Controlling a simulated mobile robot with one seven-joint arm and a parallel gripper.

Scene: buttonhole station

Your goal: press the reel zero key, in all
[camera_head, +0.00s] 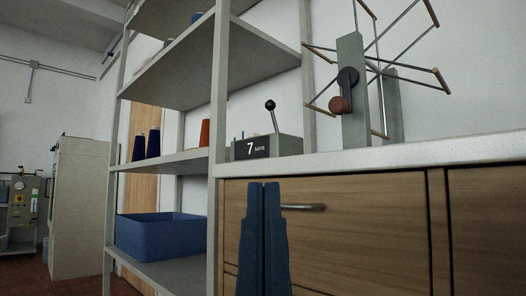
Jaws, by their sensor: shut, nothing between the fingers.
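The turn counter (268,147) is a grey box at the left end of the worktop. Its dark display (251,148) reads "7 turns". A lever (272,115) with a black ball knob stands up from its top. Small details at its left top are too small to tell, and I cannot make out which part is the zero key. The reel (352,95), with thin arms and a reddish crank knob (340,104), stands to its right. My gripper (264,186), blue, is shut and empty, pointing up below the counter, in front of the wooden drawer, apart from the counter.
The worktop edge (400,156) runs above wooden drawers (380,215), one with a metal handle (305,207). At left, an open shelf rack (217,90) holds dark cones (146,144), an orange cone (204,132) and a blue bin (160,236). A cabinet (80,210) stands farther back.

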